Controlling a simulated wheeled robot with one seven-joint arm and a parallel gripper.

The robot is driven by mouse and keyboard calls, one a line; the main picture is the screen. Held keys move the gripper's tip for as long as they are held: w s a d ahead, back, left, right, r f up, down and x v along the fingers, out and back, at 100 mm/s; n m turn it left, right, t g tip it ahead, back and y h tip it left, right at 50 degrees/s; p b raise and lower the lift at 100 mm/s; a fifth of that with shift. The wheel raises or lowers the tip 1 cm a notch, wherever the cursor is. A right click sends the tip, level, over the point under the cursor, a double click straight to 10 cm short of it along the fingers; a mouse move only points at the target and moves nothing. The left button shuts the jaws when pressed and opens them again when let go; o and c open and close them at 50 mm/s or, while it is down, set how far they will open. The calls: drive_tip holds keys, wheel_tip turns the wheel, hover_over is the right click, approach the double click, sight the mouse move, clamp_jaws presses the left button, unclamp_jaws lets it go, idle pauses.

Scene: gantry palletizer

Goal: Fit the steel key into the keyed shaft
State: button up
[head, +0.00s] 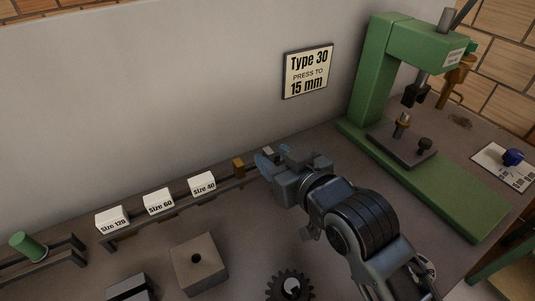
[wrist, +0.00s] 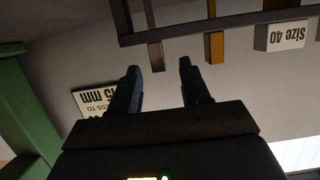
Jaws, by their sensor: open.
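My gripper (head: 266,163) is at the right end of the rack, its two bluish fingers apart. In the wrist view the fingers (wrist: 159,68) point toward the rack. A grey bar (wrist: 155,52), which looks like the steel key, hangs at the rack and appears between the fingertips. I see no contact and cannot judge the depth. A small grey end, perhaps the same piece, shows just behind the gripper (head: 268,151). A brass-coloured key (head: 238,168) is beside it, also in the wrist view (wrist: 214,45). I cannot tell which part is the keyed shaft.
The rack (head: 152,219) carries white cards for Size 120, 60 and 40. A green cylinder (head: 28,246) rests on a stand at left. A bored block (head: 190,272) and dark gear (head: 277,289) lie in front. A green press (head: 374,75) stands right, near the wall.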

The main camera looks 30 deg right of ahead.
sight(271, 154)
drive_tip(key=shift+x, duration=1.75)
drive_tip(key=shift+r, duration=0.1)
clamp_jaws()
